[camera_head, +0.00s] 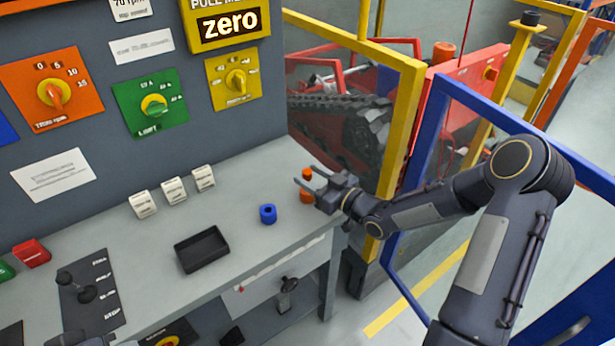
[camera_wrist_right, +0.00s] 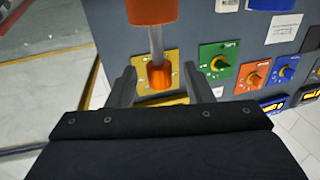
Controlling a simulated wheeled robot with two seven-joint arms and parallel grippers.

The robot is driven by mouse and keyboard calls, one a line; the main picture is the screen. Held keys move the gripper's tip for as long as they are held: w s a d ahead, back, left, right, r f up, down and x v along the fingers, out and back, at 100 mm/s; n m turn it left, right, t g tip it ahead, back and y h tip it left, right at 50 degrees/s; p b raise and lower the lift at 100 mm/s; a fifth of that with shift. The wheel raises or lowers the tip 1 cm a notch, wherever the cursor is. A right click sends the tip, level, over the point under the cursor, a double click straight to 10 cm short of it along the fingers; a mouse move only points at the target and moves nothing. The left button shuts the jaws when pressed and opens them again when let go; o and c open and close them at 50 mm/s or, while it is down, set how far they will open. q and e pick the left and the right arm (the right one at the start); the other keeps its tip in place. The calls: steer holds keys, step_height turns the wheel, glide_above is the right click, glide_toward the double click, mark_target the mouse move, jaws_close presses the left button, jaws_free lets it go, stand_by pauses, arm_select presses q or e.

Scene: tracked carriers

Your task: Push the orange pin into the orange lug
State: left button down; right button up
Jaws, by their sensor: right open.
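The orange lug (camera_head: 306,195) stands near the right end of the grey bench in the head view. The orange pin's head (camera_head: 307,174) sits above it, with a gap between. The right wrist view looks upside down: the lug (camera_wrist_right: 152,10) is at the top edge, the pin's head (camera_wrist_right: 159,76) is lower, and a bare grey shank links them. The shank's tip is not visible, so its depth in the lug cannot be told. My right gripper (camera_head: 304,174) is open, its fingers on either side of the pin's head, with visible gaps in the wrist view. My left gripper is not clearly visible.
A blue lug-like piece (camera_head: 268,214) stands left of the orange lug. A yellow frame post (camera_head: 402,130) rises behind my right gripper. Bare bench lies between tray and blue piece.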

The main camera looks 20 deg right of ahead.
steer(key=shift+x, duration=0.75)
jaws_close()
steer(key=shift+r, duration=0.1)
steer(key=shift+r, duration=0.5)
step_height(320, 180, up, 2)
steer(key=shift+d+r, duration=0.1)
steer(key=shift+r, duration=0.1)
steer(key=s+d+r, duration=0.6)
steer(key=d+r, duration=0.3)
steer(key=d, duration=0.3)
steer(key=shift+d+r, duration=0.25)
steer(key=shift+d, duration=0.05)
